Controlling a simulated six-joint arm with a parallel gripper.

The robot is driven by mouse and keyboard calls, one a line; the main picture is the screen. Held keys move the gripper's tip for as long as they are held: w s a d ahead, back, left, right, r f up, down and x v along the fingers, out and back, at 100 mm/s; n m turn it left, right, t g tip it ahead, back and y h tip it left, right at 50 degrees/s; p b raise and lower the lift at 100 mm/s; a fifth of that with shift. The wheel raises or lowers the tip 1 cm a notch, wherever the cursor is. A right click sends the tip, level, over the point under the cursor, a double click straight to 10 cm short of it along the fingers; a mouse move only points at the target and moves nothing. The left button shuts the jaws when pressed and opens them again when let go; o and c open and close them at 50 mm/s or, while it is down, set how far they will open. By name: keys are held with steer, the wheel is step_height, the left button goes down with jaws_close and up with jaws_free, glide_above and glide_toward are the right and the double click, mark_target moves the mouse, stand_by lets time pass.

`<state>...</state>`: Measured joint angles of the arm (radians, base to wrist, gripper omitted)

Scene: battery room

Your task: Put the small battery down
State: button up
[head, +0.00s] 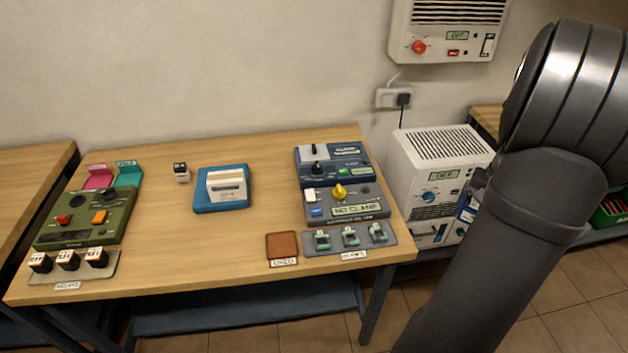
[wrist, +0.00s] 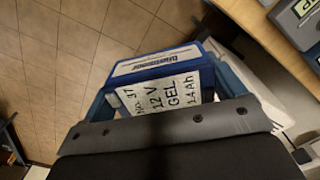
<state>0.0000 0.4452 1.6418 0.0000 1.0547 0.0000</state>
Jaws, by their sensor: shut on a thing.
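The small battery (wrist: 162,95) is a blue block with a white label reading "No. 37, 12 V, GEL, 1.4 Ah". In the wrist view it sits between the two blue-grey fingers of my gripper (wrist: 163,88), which is shut on it. Tiled floor shows behind it, with the wooden table's edge at upper right. In the head view a blue and white part of the battery (head: 467,213) shows beside my dark arm, right of the table and in front of the white floor unit. My gripper (head: 478,185) is mostly hidden there by my arm.
The wooden table (head: 225,255) holds a green tester (head: 85,218), a blue pad (head: 207,207) with a cream block, a grey-blue tester (head: 345,205), clamps (head: 350,238) and a brown pad (head: 282,248). Its middle front is clear. A white unit (head: 432,160) stands right.

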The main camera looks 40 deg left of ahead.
steer(key=shift+r, duration=0.9)
steer(key=w+a+n, duration=0.2)
steer(key=a+n, duration=0.5)
steer(key=a, duration=0.4)
steer(key=n, duration=2)
glide_above(264, 200)
step_height(264, 200, down, 12)
steer(key=shift+f, duration=2.25)
steer(key=shift+f, duration=0.15)
